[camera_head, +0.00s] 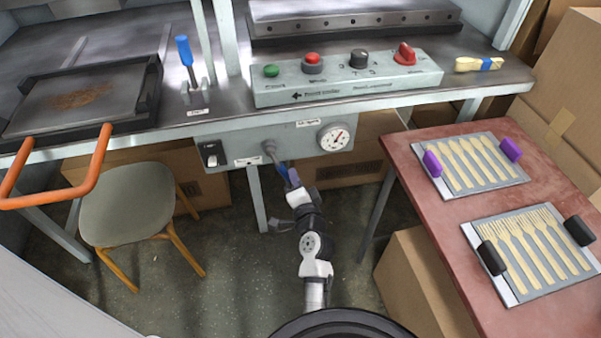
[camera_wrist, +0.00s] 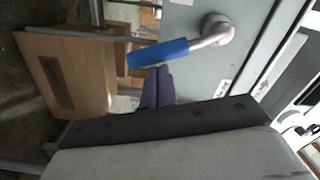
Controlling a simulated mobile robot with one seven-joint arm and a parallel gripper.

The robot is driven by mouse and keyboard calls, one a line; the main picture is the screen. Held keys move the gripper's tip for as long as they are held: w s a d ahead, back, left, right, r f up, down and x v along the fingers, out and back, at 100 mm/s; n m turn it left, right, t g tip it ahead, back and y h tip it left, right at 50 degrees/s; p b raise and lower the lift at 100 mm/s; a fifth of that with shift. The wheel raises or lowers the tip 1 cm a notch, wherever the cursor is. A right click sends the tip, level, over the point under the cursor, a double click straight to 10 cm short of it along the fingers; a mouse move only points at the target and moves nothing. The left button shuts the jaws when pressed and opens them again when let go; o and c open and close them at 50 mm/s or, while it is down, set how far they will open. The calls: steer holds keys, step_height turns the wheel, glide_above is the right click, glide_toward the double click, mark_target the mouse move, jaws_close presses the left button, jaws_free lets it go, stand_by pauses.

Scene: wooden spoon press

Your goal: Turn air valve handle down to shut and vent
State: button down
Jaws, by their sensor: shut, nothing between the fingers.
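The air valve (camera_head: 269,147) sits on the grey panel under the bench's front edge. Its metal lever ends in a blue grip (camera_head: 282,169) that slants downward and slightly right in the head view. In the wrist view the valve pivot (camera_wrist: 216,28) is at the top right, and the blue grip (camera_wrist: 158,53) points left, toward the floor side. My gripper (camera_head: 292,177) is close beside the grip. Its purple fingers (camera_wrist: 158,88) are shut together with nothing between them, beside the blue grip. I cannot tell whether they touch it.
A pressure gauge (camera_head: 334,137) and a black switch (camera_head: 211,154) flank the valve on the panel. A stool (camera_head: 126,203) stands left, and a red table (camera_head: 419,150) with spoon and fork trays stands right. Cardboard boxes (camera_head: 342,165) are behind the arm.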

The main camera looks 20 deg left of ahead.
steer(key=shift+s+a+f+m+p, duration=0.1)
steer(key=shift+s+a+f+m, duration=0.3)
steer(key=shift+m, duration=0.35)
steer(key=shift+s+a+f+m+p, duration=0.15)
steer(key=shift+a+m, duration=0.3)
steer(key=shift+m, duration=0.35)
steer(key=shift+s+a+f+m+p, duration=0.1)
steer(key=shift+s+a+f+m, duration=0.15)
steer(key=shift+a+m, duration=0.35)
steer(key=shift+s+d, duration=0.1)
